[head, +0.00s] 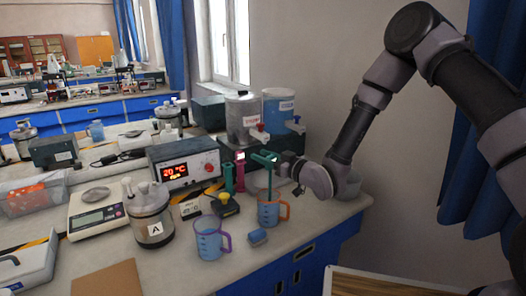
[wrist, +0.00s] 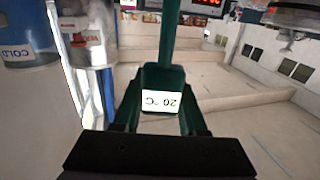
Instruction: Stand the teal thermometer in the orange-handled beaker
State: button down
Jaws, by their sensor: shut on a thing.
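The teal thermometer (head: 265,157) is in my gripper (head: 284,165), above the orange-handled beaker in the head view. In the wrist view its dark teal head (wrist: 162,80) sits between my fingers, with a white label reading 20 °C upside down. Its stem (wrist: 168,35) runs to the top edge there. The orange-handled beaker (head: 268,213) is blue and stands upright near the bench's front edge. A thin teal part seems to reach down towards its mouth; I cannot tell whether the tip is inside.
A yellow-and-black item (head: 224,205) is close on the left. Two dispensers (head: 243,118) (head: 278,108) stand behind. A heater display (head: 175,171) is further left.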

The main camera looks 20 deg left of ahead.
jog(key=shift+f, duration=1.95)
jog(key=shift+c, duration=1.9)
grip_release()
jog(key=v, duration=1)
jog(key=shift+s+d, duration=0.25)
jog(key=shift+d, duration=0.05)
